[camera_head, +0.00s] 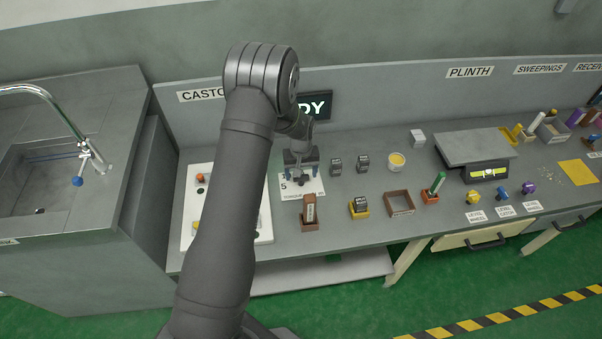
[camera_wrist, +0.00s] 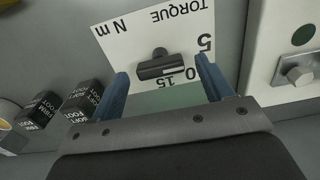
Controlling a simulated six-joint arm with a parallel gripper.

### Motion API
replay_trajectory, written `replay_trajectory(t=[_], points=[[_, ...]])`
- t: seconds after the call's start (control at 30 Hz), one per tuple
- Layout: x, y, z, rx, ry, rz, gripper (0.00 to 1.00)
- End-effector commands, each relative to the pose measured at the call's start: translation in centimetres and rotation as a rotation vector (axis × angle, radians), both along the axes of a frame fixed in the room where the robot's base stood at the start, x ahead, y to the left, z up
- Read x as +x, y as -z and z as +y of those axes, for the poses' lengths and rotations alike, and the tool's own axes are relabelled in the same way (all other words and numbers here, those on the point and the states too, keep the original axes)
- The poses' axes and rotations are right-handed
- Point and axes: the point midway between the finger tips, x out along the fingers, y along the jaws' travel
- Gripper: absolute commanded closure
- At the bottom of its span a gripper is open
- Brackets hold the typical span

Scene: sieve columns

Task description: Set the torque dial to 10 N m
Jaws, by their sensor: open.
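The torque dial is a black bar knob (camera_wrist: 160,66) on a white plate (camera_wrist: 118,32) marked "TORQUE" and "N m". In the wrist view the lettering is upside down; a 5, a partly hidden number ending in 0 and a 15 show. The bar lies nearly crosswise, with a pale mark near its right half; I cannot tell the exact setting. My gripper (camera_wrist: 163,78) is open, one blue finger on each side of the knob, with visible gaps. In the head view my gripper (camera_head: 301,162) is above the plate (camera_head: 315,187), partly covering the dial.
Two dark blocks labelled "SOFT FOOT" (camera_wrist: 83,101) and "FIRM FOOT" (camera_wrist: 40,110) stand left of the plate in the wrist view. A white panel with a metal bolt (camera_wrist: 298,75) is close on the right. A brown holder (camera_head: 310,226) stands in front of the plate.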

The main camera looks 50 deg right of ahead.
Motion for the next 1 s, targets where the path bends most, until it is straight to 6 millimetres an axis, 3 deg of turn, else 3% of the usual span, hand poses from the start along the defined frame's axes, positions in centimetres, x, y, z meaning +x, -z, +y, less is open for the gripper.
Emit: replay_trajectory(t=[0.37, 0.6, 1.0], points=[[0.01, 0.53, -0.01, 0.0, 0.0, 0.0, 0.27], [0.0, 0.52, -0.01, 0.0, 0.0, 0.0, 0.72], [0.01, 0.5, -0.02, 0.0, 0.077, 0.0, 0.72]])
